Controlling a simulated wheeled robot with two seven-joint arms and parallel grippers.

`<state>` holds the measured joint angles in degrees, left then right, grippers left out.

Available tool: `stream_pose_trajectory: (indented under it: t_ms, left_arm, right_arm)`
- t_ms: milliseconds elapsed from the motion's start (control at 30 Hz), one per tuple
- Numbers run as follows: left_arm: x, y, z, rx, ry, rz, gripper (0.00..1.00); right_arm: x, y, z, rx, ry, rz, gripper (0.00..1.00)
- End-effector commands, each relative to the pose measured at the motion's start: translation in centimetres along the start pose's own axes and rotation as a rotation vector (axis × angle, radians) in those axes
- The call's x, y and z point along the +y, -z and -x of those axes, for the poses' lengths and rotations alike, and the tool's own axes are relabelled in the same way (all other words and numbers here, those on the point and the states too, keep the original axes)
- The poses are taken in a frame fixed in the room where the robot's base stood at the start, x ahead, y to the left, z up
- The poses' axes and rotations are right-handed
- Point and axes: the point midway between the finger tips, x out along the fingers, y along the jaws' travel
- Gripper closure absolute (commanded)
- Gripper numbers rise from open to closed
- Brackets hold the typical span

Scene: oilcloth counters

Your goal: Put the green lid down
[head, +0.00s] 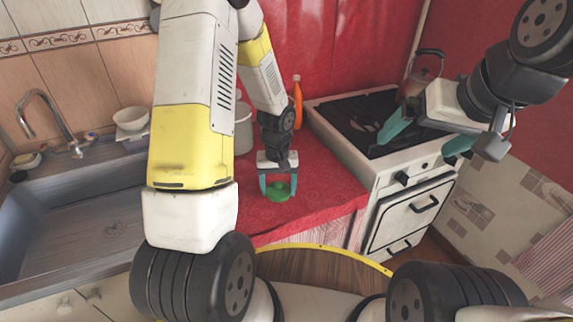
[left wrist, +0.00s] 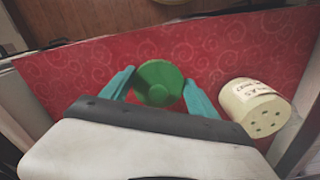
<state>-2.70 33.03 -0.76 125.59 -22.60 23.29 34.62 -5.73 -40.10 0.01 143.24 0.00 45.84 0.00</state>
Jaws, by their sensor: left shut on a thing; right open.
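The green lid (head: 278,191) is between the teal fingers of my left gripper (head: 279,186), low over the red oilcloth counter (head: 315,190). In the left wrist view the round lid (left wrist: 159,83) sits between the two fingertips of the left gripper (left wrist: 160,90). I cannot tell whether the lid touches the cloth. My right gripper (head: 420,138) is open and empty, in front of the stove at the right.
A cream shaker with holes in its top (left wrist: 254,106) stands on the counter, close to the left gripper. The stove (head: 350,150) borders the counter at right, the sink (head: 80,215) at left.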

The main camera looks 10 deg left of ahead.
Motion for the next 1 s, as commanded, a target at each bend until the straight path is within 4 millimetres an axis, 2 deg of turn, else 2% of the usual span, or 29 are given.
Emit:
stream_pose_trajectory:
  t_ms: [100, 300, 500, 733, 1000]
  left_arm:
    - [-0.3, 3.2, -0.3, 0.001, -0.001, 0.003, 0.69]
    - [-0.6, 6.2, -0.6, -0.001, 0.000, 0.000, 0.69]
    - [-0.7, 7.6, -0.7, 0.001, -0.001, -0.001, 0.69]
    - [-0.7, 7.4, -4.1, -0.003, 0.001, -0.003, 0.69]
    - [-0.7, 7.5, -4.2, 0.000, 0.000, -0.001, 0.69]
  right_arm:
    - [0.0, 0.0, 0.0, 0.000, 0.000, 0.000, 0.00]
    - [0.0, 0.0, 0.0, 0.000, 0.000, 0.000, 0.00]
    - [0.0, 0.0, 0.0, 0.000, 0.000, 0.000, 0.00]
    - [0.0, 0.0, 0.0, 0.000, 0.000, 0.000, 0.00]
    - [0.0, 0.0, 0.0, 0.000, 0.000, 0.000, 0.00]
